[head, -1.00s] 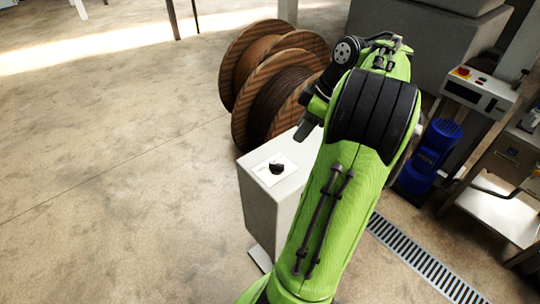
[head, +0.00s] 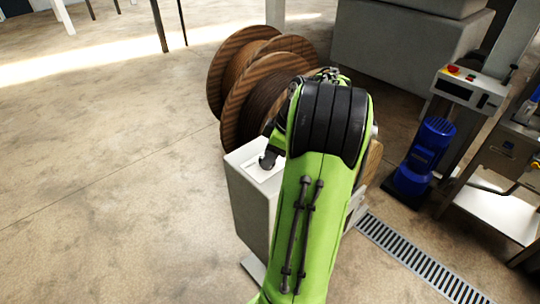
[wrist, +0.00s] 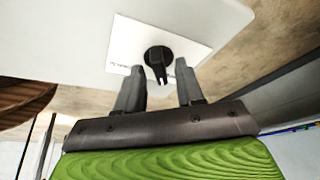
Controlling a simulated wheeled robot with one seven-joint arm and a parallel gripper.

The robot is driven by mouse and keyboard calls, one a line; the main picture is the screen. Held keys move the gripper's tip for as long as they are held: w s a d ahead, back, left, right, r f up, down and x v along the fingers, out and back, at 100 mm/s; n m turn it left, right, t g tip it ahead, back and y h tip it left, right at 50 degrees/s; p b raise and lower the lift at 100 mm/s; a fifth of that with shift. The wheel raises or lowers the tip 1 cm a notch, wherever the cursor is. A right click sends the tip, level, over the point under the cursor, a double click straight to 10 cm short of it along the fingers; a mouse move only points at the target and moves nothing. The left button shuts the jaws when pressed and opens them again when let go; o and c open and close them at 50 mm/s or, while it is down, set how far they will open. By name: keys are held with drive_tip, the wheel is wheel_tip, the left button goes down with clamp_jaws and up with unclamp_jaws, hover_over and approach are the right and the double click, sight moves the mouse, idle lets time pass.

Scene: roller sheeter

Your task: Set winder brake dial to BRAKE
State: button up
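The winder brake dial (wrist: 158,54) is a round black knob with a raised grip bar, on a white label plate (wrist: 118,66). The plate is on the top of a pale box-shaped pedestal (head: 246,205). In the wrist view the bar points down the picture, toward my gripper (wrist: 159,68). The gripper's two dark fingers are apart, one on each side of the bar, with a visible gap to each; nothing is held. The label print is too small to read. In the head view the dial (head: 266,162) is partly merged with the dark gripper.
Wooden cable reels (head: 250,85) stand just behind the pedestal. To the right are a blue motor (head: 425,155), a control box with a red button (head: 466,90) and a floor drain grate (head: 420,265). The concrete floor on the left is clear.

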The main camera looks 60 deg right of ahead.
clamp_jaws()
drive_tip(key=shift+m, duration=0.3)
drive_tip(key=m+h, duration=0.1)
drive_tip(key=m, duration=0.1)
drive_tip(key=m+h+b, duration=0.1)
drive_tip(key=m, duration=0.3)
drive_tip(key=shift+a+h, duration=0.25)
drive_tip(key=shift+h, duration=0.15)
drive_tip(key=m, duration=0.2)
drive_tip(key=m+h+b, duration=0.1)
drive_tip(key=m, duration=0.1)
drive_tip(key=shift+w+a+m+h, duration=0.1)
drive_tip(key=shift+m+h, duration=0.2)
drive_tip(key=shift+m+g+h, duration=0.4)
drive_tip(key=shift+m+g, duration=0.1)
drive_tip(key=shift+m, duration=1)
drive_tip(key=shift+o, duration=0.6)
unclamp_jaws()
drive_tip(key=shift+r, duration=0.1)
